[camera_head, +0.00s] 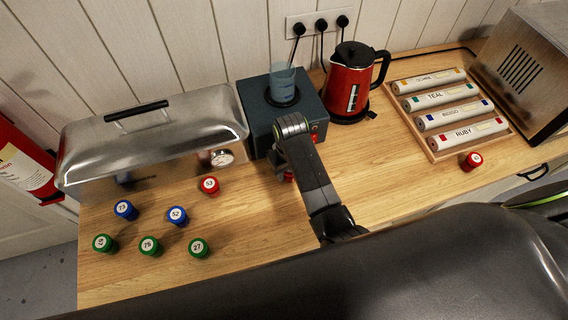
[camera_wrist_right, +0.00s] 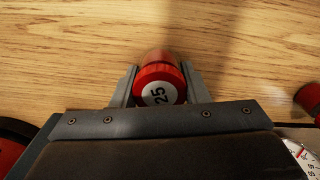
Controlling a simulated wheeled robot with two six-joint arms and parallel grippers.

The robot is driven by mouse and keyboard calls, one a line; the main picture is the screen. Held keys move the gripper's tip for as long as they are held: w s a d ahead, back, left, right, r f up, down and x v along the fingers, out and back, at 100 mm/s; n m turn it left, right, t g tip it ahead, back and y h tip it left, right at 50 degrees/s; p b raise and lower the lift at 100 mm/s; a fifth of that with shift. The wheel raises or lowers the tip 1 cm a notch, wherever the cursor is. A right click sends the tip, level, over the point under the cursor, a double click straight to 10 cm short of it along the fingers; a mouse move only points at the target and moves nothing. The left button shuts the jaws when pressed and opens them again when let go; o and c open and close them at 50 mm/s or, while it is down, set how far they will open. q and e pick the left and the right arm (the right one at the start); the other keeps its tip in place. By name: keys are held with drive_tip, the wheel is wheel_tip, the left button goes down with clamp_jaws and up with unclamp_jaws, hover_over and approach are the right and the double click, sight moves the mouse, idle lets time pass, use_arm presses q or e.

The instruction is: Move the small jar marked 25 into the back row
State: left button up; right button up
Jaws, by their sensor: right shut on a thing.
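The small red jar marked 25 (camera_wrist_right: 160,84) is between the two fingers of my right gripper (camera_wrist_right: 160,92) in the right wrist view, its white label facing the camera. In the head view my right gripper (camera_head: 282,170) points down in front of the blue-grey appliance, and only a bit of red jar (camera_head: 289,177) shows beside it. I cannot tell whether the jar touches the counter. A red jar marked 53 (camera_head: 209,186) stands alone at the back left. Blue jars (camera_head: 125,209) (camera_head: 178,215) stand in front of it, then green jars (camera_head: 103,243) (camera_head: 150,245) (camera_head: 198,247). My left gripper is not in view.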

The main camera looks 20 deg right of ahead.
drive_tip(key=shift+w+a+f, duration=0.1)
drive_tip(key=shift+w, duration=0.2)
drive_tip(key=shift+s, duration=0.3)
drive_tip(key=o, duration=0.9)
drive_tip(key=shift+s, duration=0.1)
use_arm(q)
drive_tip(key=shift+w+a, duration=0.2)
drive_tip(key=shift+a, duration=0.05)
use_arm(e)
drive_tip(key=shift+o, duration=0.5)
drive_tip(key=shift+f, duration=0.1)
